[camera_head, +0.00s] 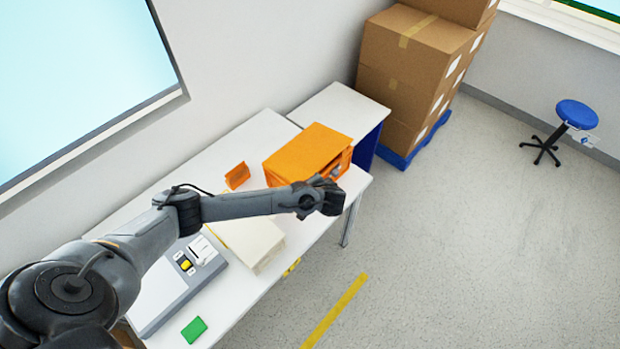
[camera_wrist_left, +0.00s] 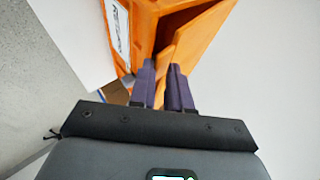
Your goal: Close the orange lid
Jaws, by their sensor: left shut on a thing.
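The orange box (camera_head: 300,148) stands at the far right end of the white table in the head view. It also shows in the left wrist view (camera_wrist_left: 143,32), with a white label on one side. Its orange lid (camera_wrist_left: 196,38) stands partly open, with a dark gap between lid and box. My left gripper (camera_wrist_left: 165,72) is shut on the edge of the orange lid, its purple fingers close together there. In the head view my left gripper (camera_head: 333,177) is at the box's front side, and my wrist hides part of that area. My right gripper is not in view.
On the table (camera_head: 258,128) are a small orange holder (camera_head: 237,175), a cream box (camera_head: 248,240) beneath my arm, a grey device (camera_head: 170,295) with a yellow button, and a green block (camera_head: 194,330). Stacked cartons (camera_head: 415,70) stand behind. The floor at right is clear up to a blue stool (camera_head: 576,113).

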